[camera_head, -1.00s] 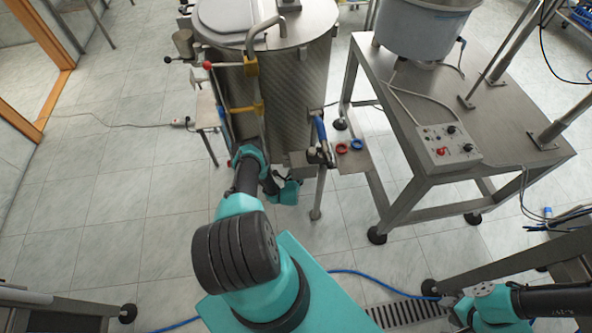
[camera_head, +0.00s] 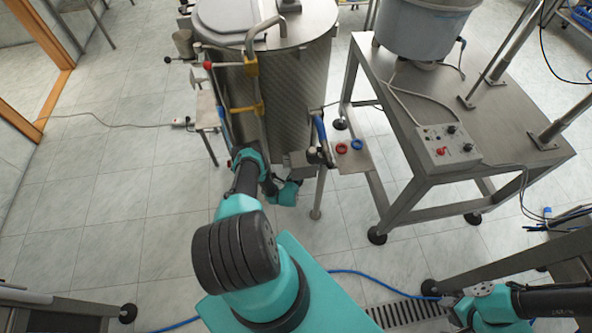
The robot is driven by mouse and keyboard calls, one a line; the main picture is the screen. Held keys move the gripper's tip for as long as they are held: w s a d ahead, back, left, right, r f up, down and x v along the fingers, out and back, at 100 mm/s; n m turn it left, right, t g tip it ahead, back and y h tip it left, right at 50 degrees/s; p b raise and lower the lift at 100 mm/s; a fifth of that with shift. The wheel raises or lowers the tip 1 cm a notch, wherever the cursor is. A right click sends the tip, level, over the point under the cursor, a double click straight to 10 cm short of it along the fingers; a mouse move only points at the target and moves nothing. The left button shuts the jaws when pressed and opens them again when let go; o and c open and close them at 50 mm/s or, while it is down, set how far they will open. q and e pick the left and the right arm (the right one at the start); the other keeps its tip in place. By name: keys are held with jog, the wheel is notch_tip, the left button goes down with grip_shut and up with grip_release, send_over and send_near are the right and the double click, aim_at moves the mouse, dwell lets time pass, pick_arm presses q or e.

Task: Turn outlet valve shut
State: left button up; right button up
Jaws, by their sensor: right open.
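The outlet valve has a blue handle (camera_head: 319,129) on the right side of the steel tank (camera_head: 287,95). The handle stands roughly upright, leaning slightly left at its top. My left arm reaches from the bottom middle, and its teal wrist (camera_head: 287,193) is just below and left of the valve. My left gripper (camera_head: 318,156) is at the foot of the handle. Its fingers are small and dark against the valve, so contact and opening cannot be made out. My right gripper (camera_head: 449,299) is open and empty at the lower right, far from the valve.
A small shelf with a red ring (camera_head: 341,148) and a blue ring (camera_head: 356,144) is right of the valve. A steel table (camera_head: 490,120) with a control box (camera_head: 448,147) and a grey bowl (camera_head: 424,28) stands further right. Yellow-jointed pipework (camera_head: 256,108) runs down the tank's front.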

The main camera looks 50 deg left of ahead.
pick_arm(q)
jog(key=o, duration=0.9)
jog(key=v, duration=1.7)
jog(key=shift+s+d+r, duration=0.1)
jog(key=shift+s+r, duration=0.1)
